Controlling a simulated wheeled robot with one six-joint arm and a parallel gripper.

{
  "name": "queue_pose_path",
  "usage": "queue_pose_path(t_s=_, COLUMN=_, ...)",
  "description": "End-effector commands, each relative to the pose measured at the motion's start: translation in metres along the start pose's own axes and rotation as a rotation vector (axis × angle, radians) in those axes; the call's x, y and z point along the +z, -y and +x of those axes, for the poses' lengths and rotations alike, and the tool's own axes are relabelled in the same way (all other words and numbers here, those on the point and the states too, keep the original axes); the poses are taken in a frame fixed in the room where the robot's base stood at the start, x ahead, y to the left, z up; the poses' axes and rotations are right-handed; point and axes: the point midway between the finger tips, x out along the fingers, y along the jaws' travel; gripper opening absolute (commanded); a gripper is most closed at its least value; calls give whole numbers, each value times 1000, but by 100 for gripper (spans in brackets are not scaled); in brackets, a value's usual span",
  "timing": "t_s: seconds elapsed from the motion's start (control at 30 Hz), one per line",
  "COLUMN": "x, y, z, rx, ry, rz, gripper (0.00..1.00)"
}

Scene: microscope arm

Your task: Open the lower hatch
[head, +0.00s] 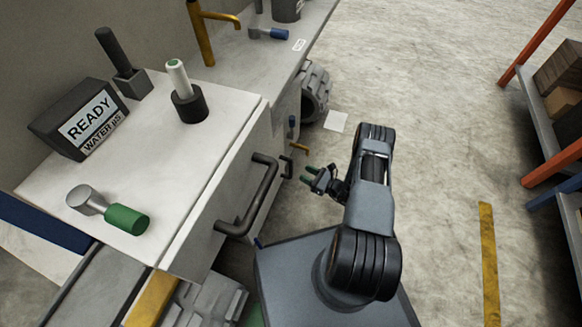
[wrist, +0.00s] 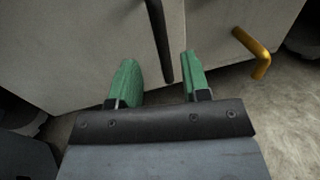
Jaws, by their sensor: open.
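The white cabinet (head: 222,180) has a large dark bar handle (head: 252,200) on its front. A smaller dark handle (head: 287,166) shows lower and farther along. Which panel is the lower hatch is not clearly marked; no opened door shows. My gripper (head: 308,174) is open, with green fingertips, close to the smaller handle. In the wrist view, a dark upright handle (wrist: 160,45) on a pale front panel (wrist: 85,50) ends between and beyond my gripper's fingers (wrist: 160,75). Whether they touch cannot be told.
A yellow handle (wrist: 256,52) sticks out to the right in the wrist view. A black READY sign (head: 80,120) and a green-handled tool (head: 110,210) are on top. Open concrete floor (head: 440,130) lies right of my arm.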

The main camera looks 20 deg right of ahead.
Motion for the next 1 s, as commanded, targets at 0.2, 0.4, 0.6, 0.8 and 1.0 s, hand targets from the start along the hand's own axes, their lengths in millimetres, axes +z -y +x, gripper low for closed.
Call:
queue_pose_path(t_s=0.2, x=-2, y=0, z=41, rx=4, ry=0, rz=-2, gripper=43)
queue_pose_path(t_s=0.4, x=-2, y=0, z=66, rx=0, ry=-1, rz=-1, gripper=43)
queue_pose_path(t_s=0.6, x=0, y=1, z=78, rx=-2, ry=0, rz=0, gripper=43)
queue_pose_path(t_s=0.8, x=0, y=1, z=80, rx=-3, ry=0, rz=0, gripper=43)
queue_pose_path(t_s=1.0, x=0, y=1, z=80, rx=-3, ry=-1, rz=0, gripper=38)
